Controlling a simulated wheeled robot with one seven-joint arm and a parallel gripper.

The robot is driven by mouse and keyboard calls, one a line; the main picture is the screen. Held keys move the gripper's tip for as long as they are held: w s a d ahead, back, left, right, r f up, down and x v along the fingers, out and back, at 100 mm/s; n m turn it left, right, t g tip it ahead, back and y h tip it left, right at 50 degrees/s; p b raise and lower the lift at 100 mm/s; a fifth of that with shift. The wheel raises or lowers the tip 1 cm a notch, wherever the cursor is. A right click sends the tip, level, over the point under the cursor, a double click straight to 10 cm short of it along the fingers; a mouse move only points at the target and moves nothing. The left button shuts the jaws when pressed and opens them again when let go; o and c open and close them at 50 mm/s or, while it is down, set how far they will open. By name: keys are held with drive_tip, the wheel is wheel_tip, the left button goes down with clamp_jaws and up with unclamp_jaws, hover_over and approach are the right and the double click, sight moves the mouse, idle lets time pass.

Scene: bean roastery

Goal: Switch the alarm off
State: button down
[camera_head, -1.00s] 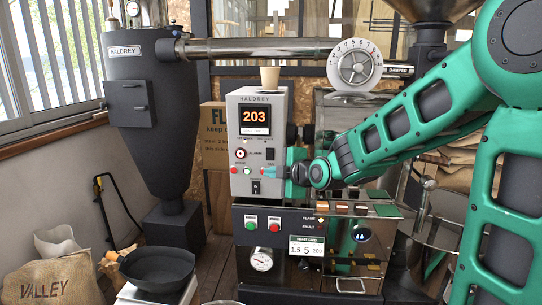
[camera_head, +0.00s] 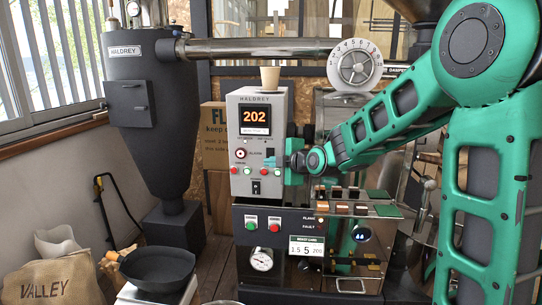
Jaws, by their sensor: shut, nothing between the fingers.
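The grey HALDREY control box (camera_head: 238,118) stands upright at the centre, with an orange display (camera_head: 254,117) reading 202. Below the display are a round red-and-white control (camera_head: 240,154), a small dark switch (camera_head: 270,152), a row with red and green buttons or lamps (camera_head: 234,170), and a black switch (camera_head: 256,187). The small labels are too blurred to read, so I cannot tell which control is the alarm's. My gripper (camera_head: 276,163) is shut and empty at the right side of the box's face, just below the dark switch. I cannot tell whether its tips touch the panel.
A pale cup (camera_head: 269,76) stands on the box. A numbered damper dial (camera_head: 354,65) is above right. Below are a green button (camera_head: 251,222), a red button (camera_head: 274,223) and a small card (camera_head: 306,246). A black pan (camera_head: 157,268) is at the lower left.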

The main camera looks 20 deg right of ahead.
drive_tip(key=shift+w+d+r, duration=0.1)
drive_tip(key=shift+w+d, duration=0.25)
drive_tip(key=shift+w, duration=0.45)
drive_tip(key=shift+w+d+r, duration=0.1)
drive_tip(key=shift+w+d, duration=0.2)
drive_tip(key=shift+w, duration=0.5)
drive_tip(key=shift+w+r, duration=0.1)
drive_tip(key=shift+w, duration=0.05)
idle(0.8)
drive_tip(key=shift+w+d, duration=0.15)
drive_tip(key=shift+w, duration=0.15)
drive_tip(key=shift+w+d+r, duration=0.1)
drive_tip(key=shift+w, duration=0.15)
idle(0.6)
drive_tip(key=shift+s, duration=0.15)
idle(0.3)
drive_tip(key=shift+s+a, duration=0.25)
drive_tip(key=shift+s, duration=0.25)
drive_tip(key=s, duration=0.1)
drive_tip(key=s+a, duration=0.1)
drive_tip(key=s, duration=0.1)
drive_tip(key=s+a, duration=0.1)
drive_tip(key=shift+s+f, duration=0.3)
drive_tip(key=shift+f, duration=0.1)
